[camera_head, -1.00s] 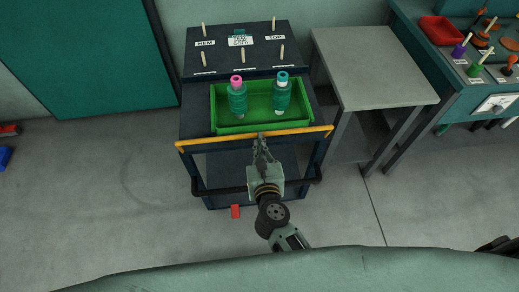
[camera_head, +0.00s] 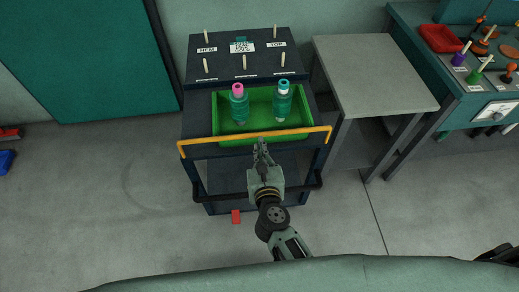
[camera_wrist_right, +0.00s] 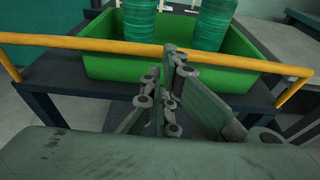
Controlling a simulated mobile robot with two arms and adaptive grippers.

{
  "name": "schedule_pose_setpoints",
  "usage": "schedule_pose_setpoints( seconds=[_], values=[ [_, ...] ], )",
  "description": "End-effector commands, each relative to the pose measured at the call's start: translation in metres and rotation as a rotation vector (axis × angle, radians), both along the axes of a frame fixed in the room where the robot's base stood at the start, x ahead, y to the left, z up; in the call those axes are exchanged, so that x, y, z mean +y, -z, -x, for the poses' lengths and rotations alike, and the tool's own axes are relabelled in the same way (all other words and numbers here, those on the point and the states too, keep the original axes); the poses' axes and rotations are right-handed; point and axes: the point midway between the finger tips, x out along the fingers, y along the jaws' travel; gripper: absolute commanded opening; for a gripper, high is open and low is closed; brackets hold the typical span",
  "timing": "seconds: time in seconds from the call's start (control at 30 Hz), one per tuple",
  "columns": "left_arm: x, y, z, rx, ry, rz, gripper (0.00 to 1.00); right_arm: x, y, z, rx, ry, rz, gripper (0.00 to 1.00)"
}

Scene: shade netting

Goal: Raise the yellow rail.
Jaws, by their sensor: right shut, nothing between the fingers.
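The yellow rail (camera_head: 215,140) runs across the front of the dark cart, with its ends bent down at both sides. From the head it crosses in front of the green tray's lower part. My right gripper (camera_head: 261,143) is shut and empty at about the middle of the rail, on its near side. In the right wrist view the rail (camera_wrist_right: 100,45) passes behind the fingertips (camera_wrist_right: 172,52), which overlap it; I cannot tell whether they touch. My left gripper is not in view.
The green tray (camera_head: 219,118) holds two teal spools, one pink-topped (camera_head: 239,105), one teal-topped (camera_head: 283,103). Behind it is a labelled peg board (camera_head: 220,65). A black handle bar (camera_head: 221,194) crosses the cart's lower front.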

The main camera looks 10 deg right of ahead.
Motion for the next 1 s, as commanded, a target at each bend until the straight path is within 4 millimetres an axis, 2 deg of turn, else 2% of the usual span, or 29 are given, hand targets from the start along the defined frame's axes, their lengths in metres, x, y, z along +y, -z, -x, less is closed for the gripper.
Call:
schedule_pose_setpoints(
  seconds=[0.17,0.4,0.6,0.77,1.0],
  values=[
    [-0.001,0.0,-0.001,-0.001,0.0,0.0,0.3,0.0,-0.005,0.026,0.003,-0.001,0.0,0.0],
    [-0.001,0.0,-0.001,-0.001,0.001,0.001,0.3,0.0,-0.016,0.077,0.004,-0.001,0.001,0.0],
    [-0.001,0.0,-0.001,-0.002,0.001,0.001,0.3,0.0,-0.024,0.105,0.003,0.0,0.002,0.0],
    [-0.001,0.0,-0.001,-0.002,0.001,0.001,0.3,0.0,-0.027,0.113,0.001,-0.001,0.001,0.0],
    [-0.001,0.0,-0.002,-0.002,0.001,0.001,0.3,0.0,-0.027,0.114,0.001,0.0,0.001,0.0]
  ],
)
